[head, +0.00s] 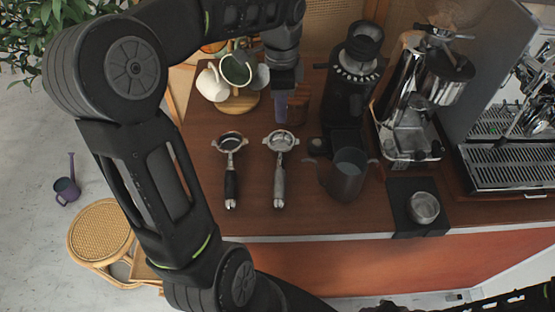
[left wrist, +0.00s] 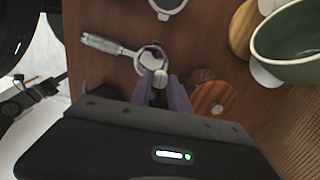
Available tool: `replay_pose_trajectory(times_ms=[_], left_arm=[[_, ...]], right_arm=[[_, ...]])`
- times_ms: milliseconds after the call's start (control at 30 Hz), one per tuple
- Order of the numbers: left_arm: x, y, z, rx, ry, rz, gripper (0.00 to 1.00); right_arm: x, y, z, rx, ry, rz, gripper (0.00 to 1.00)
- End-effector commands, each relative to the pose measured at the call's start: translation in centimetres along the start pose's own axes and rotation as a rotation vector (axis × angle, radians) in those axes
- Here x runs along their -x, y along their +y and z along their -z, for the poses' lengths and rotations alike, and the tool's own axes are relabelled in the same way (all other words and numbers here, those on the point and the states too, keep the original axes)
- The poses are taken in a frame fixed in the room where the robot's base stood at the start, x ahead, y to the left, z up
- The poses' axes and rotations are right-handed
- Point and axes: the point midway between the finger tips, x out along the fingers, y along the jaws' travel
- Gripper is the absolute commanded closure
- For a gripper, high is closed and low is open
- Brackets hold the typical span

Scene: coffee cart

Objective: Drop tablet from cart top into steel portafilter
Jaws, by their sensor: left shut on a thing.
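The steel portafilter (head: 280,142) lies on the brown cart top with its silver handle toward me. In the left wrist view its basket (left wrist: 150,56) lies just past my fingertips. My left gripper (head: 281,112) points down behind the basket in the head view, and its purple fingers (left wrist: 161,86) show in the left wrist view. They are shut on a small pale grey tablet (left wrist: 160,78), which looks close to the basket's rim. I cannot tell its exact height above the rim. In the head view the tablet is not clearly visible. My right gripper is not in view.
A dark-handled portafilter (head: 230,165) lies to the left. Cups (head: 236,69) on a wooden stand, a wooden block (head: 298,105) and a black grinder (head: 352,90) are near my gripper. A dark pitcher (head: 345,175) stands to the right. The front left cart top is clear.

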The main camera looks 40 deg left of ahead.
Motion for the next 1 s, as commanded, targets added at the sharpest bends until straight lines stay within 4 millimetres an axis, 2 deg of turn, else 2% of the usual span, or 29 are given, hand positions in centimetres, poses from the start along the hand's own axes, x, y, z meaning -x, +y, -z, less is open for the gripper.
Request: replay_pose_trajectory(times_ms=[500, 933, 967, 1000], left_arm=[[-5.4, 0.0, 0.0, 0.000, -0.001, -0.001, 1.00], [-5.8, 0.0, 0.0, 0.000, 0.000, -0.001, 1.00], [-5.8, 0.0, 0.0, 0.000, 0.000, 0.000, 0.77], [-5.8, 0.0, 0.0, 0.000, 0.000, 0.000, 0.73]], right_arm=[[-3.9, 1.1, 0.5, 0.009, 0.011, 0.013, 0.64], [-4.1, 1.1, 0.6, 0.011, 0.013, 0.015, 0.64], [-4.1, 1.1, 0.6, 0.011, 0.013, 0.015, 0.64], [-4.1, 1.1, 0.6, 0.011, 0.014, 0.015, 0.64]])
